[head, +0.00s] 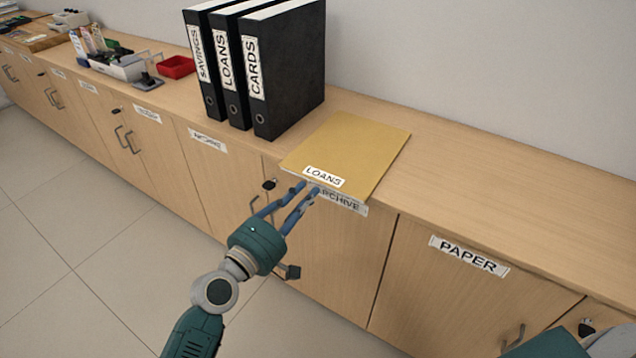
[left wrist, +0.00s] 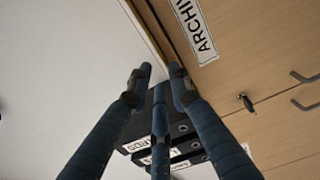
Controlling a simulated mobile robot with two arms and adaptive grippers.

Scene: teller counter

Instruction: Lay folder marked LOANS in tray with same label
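The yellow folder (head: 352,148) marked LOANS lies flat on the counter top, right of the binders. Its label is at its front edge, which reaches the counter's front edge above the ARCHIVE sign. My left gripper (head: 308,188) is at that front edge, just below the LOANS label, with its fingers pointing toward the folder. In the left wrist view the fingers (left wrist: 161,72) are apart, so the gripper looks open. Whether they touch the folder is unclear. No tray labelled LOANS shows. My right gripper is not in view.
Black binders marked SAVINGS, LOANS (head: 226,75) and CARDS (head: 283,70) stand upright behind and left of the folder. A red tray (head: 176,67) and a white organizer (head: 118,66) are farther left. The counter (head: 500,190) to the right is clear.

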